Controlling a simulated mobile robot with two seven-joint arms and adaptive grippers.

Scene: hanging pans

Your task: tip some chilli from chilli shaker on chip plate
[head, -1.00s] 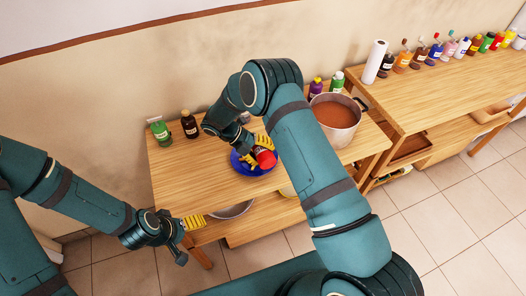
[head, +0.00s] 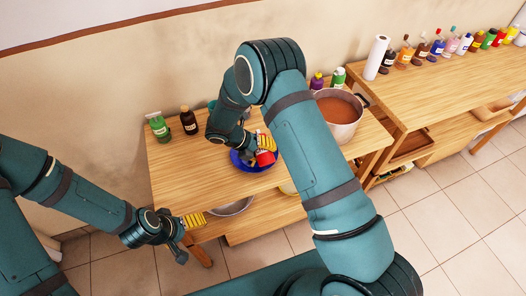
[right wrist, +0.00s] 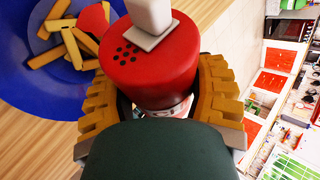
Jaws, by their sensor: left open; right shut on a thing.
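The chilli shaker, red with a holed red cap, is in my right gripper (head: 266,143). It shows in the head view (head: 265,158) over the right part of the blue chip plate (head: 237,163), and close up in the right wrist view (right wrist: 165,75). In that view yellow finger pads clasp it from both sides. The blue plate (right wrist: 25,85) lies at upper left there, with several yellow chips (right wrist: 60,50) and a red patch (right wrist: 93,22). Whether chilli is falling is not visible. My left gripper (head: 193,220) is open and empty by the table's front left edge.
A green bottle (head: 158,127) and a dark bottle (head: 188,121) stand at the table's back left. A pot of brown-red food (head: 338,112) stands right of my right arm. The front left tabletop is clear.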

